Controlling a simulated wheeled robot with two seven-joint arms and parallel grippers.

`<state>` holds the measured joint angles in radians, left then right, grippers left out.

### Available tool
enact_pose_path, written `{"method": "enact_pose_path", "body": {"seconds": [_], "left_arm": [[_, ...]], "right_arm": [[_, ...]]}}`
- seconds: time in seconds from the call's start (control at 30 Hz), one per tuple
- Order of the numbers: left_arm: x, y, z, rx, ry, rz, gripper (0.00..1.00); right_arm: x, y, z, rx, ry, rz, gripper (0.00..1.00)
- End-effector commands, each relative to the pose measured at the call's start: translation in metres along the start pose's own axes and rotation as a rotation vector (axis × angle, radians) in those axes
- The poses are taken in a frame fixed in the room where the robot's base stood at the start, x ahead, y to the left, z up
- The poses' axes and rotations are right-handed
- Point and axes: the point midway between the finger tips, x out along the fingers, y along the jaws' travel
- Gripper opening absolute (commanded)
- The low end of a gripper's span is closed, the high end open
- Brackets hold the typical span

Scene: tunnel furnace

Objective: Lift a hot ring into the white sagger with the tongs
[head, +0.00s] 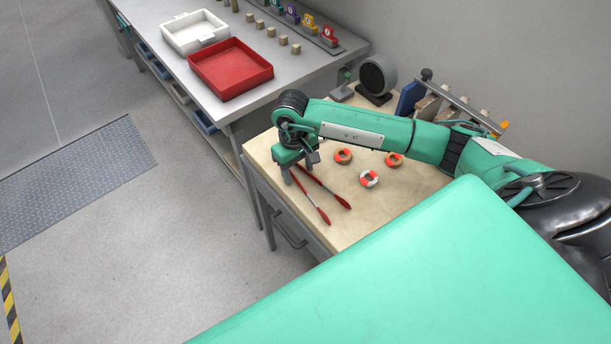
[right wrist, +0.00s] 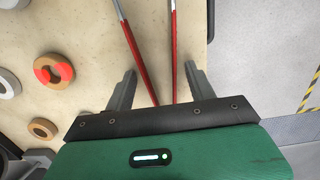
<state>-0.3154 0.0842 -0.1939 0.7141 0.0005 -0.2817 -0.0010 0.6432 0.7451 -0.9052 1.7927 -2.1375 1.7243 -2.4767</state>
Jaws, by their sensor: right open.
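The white sagger (head: 192,28) is a shallow square tray on the long bench at upper left; no ring shows in it. The red-handled tongs (head: 318,186) lie on the pale work table, their two arms spread. My right gripper (head: 301,170) is above one end of the tongs. In the right wrist view the tongs' red arms (right wrist: 173,55) run between its open fingers (right wrist: 160,68). Three rings with glowing red patches lie right of the tongs: a brown one (head: 337,156), another brown one (head: 394,154) and a whitish one (head: 369,172). My left gripper is out of view.
A red tray (head: 230,68) stands beside the sagger. Behind it are several small blocks and coloured tags (head: 310,22). A round dark device (head: 375,76) and a rack (head: 440,100) stand at the work table's back.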

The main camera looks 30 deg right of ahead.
Motion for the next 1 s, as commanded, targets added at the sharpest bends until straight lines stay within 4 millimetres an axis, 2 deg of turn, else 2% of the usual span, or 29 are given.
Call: {"method": "enact_pose_path", "body": {"seconds": [0.03, 0.2, 0.47, 1.0], "left_arm": [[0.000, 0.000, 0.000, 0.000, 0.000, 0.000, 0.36], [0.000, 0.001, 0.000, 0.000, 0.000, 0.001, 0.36], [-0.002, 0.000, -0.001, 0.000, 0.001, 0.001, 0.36], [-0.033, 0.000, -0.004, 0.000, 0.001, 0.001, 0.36]], "right_arm": [[0.000, 0.000, 0.000, 0.000, 0.000, 0.000, 0.54], [0.000, 0.000, 0.000, 0.000, 0.000, 0.000, 0.24], [-0.005, 0.000, 0.000, 0.000, 0.001, 0.000, 0.24], [-0.085, 0.001, 0.008, 0.000, 0.002, 0.001, 0.24]]}}
